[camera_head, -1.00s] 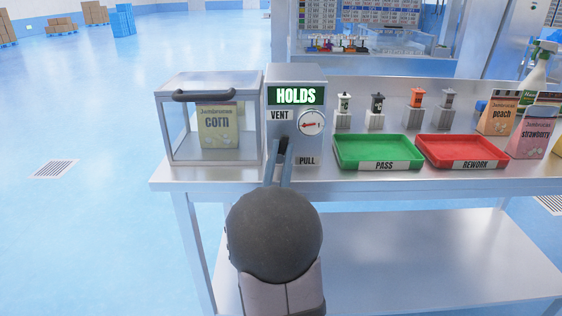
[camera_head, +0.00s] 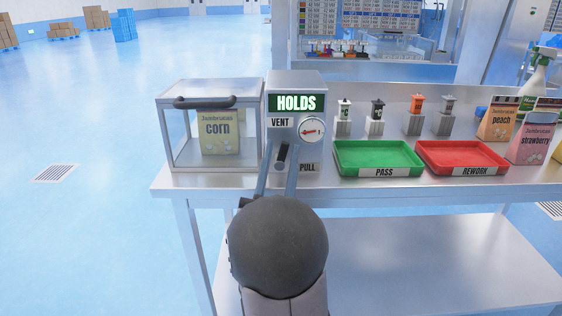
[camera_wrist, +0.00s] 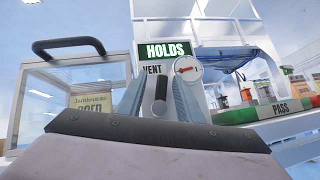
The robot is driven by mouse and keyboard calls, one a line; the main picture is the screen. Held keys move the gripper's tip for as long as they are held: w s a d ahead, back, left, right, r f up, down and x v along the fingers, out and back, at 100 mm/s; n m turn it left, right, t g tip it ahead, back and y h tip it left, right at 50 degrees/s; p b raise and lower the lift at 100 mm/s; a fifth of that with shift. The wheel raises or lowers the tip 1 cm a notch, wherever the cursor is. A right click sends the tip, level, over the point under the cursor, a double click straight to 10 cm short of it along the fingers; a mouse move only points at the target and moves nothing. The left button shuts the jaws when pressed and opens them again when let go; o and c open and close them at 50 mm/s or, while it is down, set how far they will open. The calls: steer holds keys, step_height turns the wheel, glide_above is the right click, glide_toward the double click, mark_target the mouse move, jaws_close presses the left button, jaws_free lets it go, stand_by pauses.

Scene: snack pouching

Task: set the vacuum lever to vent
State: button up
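The vacuum lever (camera_head: 282,152) is a short black handle on the front of the grey station (camera_head: 315,90). It points up toward the VENT label (camera_head: 280,122), with the PULL label (camera_head: 309,167) below right. The display (camera_head: 296,102) reads HOLDS, and a round gauge (camera_head: 311,130) with a red needle sits beneath it. My gripper (camera_head: 278,173) is open in front of the station, fingers spread on either side of the lever. In the wrist view the lever (camera_wrist: 160,92) stands upright between the two fingers (camera_wrist: 157,84), with gaps at both sides.
A clear chamber (camera_head: 182,155) with a black handle holds a corn pouch (camera_head: 220,132) at the left. A green PASS tray (camera_head: 350,167) and a red REWORK tray (camera_head: 430,165) stand at the right.

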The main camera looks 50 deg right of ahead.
step_height(320, 180, up, 8)
steer(key=p, duration=0.2)
steer(key=shift+r, duration=0.25)
